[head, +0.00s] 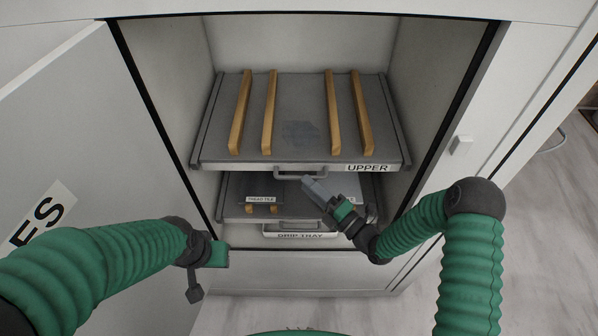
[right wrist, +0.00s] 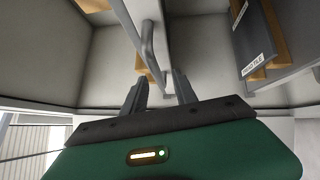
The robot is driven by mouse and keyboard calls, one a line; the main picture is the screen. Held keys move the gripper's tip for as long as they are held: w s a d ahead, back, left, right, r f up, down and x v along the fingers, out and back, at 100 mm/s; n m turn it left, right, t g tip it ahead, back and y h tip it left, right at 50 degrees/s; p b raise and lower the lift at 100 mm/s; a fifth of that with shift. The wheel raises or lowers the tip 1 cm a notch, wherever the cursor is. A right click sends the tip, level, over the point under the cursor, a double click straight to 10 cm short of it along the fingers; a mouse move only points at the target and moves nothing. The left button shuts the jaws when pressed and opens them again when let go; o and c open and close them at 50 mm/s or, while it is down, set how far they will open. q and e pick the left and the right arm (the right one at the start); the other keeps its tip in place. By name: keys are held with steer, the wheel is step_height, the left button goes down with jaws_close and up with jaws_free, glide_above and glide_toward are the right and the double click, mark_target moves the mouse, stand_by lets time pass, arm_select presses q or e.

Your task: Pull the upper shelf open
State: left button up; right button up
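The upper shelf (head: 300,92) is a grey pull-out tray labelled UPPER inside the open cabinet, with wooden rails on top. Its bar handle (head: 300,173) is at the middle of the front edge. My right gripper (head: 308,184) is just below and in front of this handle. In the right wrist view, the two fingers (right wrist: 160,90) are apart with nothing clearly between them, and the handle (right wrist: 147,45) lies just beyond their tips. Contact cannot be told. My left gripper (head: 195,285) hangs near the open door, away from the shelf; its fingers are not clear.
A lower shelf (head: 232,210) with a TREAD TILE label (head: 260,199) sits beneath, with a drip tray (head: 300,236) under it. The cabinet door (head: 75,120) stands open at left. The cabinet frame (head: 480,130) is at right. Bare floor (head: 270,312) lies in front.

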mark_target(299, 176)
steer(key=x, duration=0.3)
steer(key=shift+w+r+p, duration=0.2)
steer(key=shift+p, duration=0.15)
steer(key=shift+w+a, duration=0.2)
steer(key=shift+a, duration=0.4)
steer(key=c, duration=0.3)
steer(key=shift+d, duration=0.1)
jaws_close()
steer(key=shift+f, duration=0.1)
steer(key=shift+f, duration=0.1)
